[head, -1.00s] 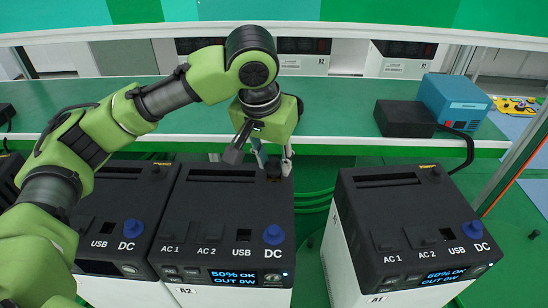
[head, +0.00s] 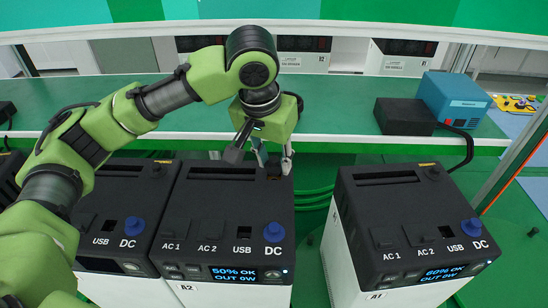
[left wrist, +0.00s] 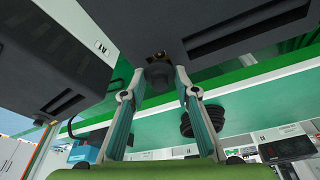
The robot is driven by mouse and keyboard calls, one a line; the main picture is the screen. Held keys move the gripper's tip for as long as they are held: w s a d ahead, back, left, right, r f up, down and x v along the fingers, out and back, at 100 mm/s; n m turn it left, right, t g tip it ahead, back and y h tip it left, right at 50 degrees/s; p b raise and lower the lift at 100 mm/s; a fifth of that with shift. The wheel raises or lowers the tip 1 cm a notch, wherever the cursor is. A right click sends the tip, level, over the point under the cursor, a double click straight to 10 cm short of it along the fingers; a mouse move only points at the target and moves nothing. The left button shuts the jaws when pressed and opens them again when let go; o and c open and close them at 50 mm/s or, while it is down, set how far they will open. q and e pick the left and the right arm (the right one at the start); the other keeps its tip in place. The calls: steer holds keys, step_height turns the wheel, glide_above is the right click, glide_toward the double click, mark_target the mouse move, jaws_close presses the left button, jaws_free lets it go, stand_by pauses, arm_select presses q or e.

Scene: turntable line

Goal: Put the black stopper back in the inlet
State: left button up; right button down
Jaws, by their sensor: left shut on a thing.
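My left gripper (head: 273,165) reaches down at the back right corner of the dark-topped unit A2 (head: 225,215). It is shut on the black stopper (left wrist: 160,76), which sits between the fingertips in the left wrist view. In the head view the fingers partly hide this spot. My right gripper is not in view.
Unit A1 (head: 405,215) stands to the right across a gap, and another unit (head: 120,205) stands close on the left. Behind is a green shelf (head: 335,115) with a black box (head: 404,117) and a blue box (head: 455,100). A black cable hangs near A1.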

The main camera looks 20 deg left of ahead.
arm_select(q)
steer(key=shift+f, duration=0.8)
steer(key=o, duration=0.9)
steer(key=shift+v, duration=6)
